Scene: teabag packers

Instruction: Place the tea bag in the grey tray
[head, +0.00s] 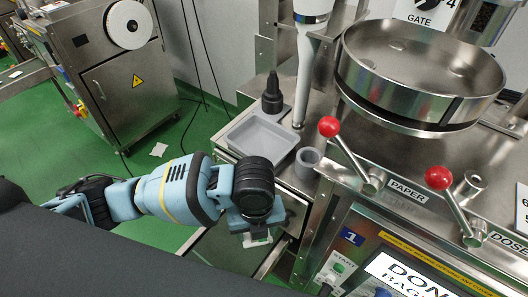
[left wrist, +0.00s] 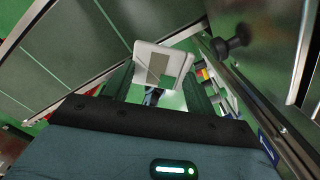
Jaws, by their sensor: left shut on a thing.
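The tea bag (left wrist: 174,60) is white with a darker square on it. In the left wrist view it is held at the tips of my left gripper (left wrist: 157,78), whose two fingers are shut on it. In the head view my left gripper (head: 259,234) points down at the front of the machine, and a bit of the tea bag (head: 257,241) shows below it. The grey tray (head: 237,131) is a shallow rectangular dish on the steel ledge, above the gripper in the picture. It looks empty. My right gripper is not in view.
A small grey cup (head: 308,161) stands right of the tray, and a black-topped bottle (head: 272,95) stands behind it. Levers with red knobs (head: 329,127) and a round steel pan (head: 420,70) are to the right. A white scrap (head: 158,149) lies on the green floor.

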